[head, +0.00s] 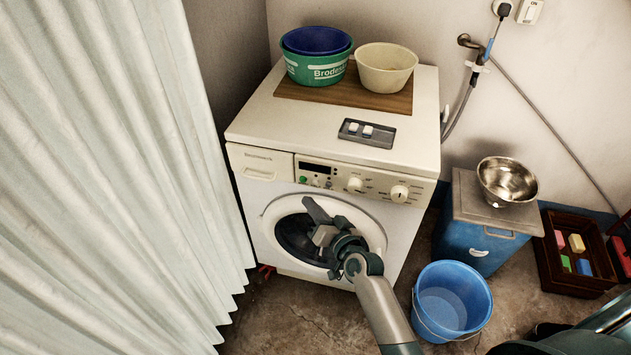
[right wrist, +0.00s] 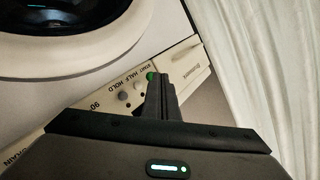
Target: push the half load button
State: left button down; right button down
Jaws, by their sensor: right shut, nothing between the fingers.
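The control panel (head: 341,180) on the white washing machine (head: 240,190) has a green button (head: 303,180) at its left, with small pale buttons beside it. Another grey button (right wrist: 122,96) is near HOLD. My right gripper (head: 309,204) is shut and empty, in front of the machine below the panel. In the right wrist view its fingertips (right wrist: 160,80) overlap the panel next to the green button; contact cannot be told.
A white curtain (head: 110,170) hangs at the left. Tubs (head: 385,72) stand on the machine top. A blue bucket (head: 452,300), a blue box (head: 475,245) with a metal bowl (head: 507,181), and a brown crate (head: 568,275) stand at the right.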

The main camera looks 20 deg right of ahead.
pick_arm(q)
jog(key=shift+r, duration=0.35)
pick_arm(e)
jog(key=shift+s+a, duration=0.45)
jog(key=shift+s, duration=0.2)
jog(key=shift+f, duration=0.1)
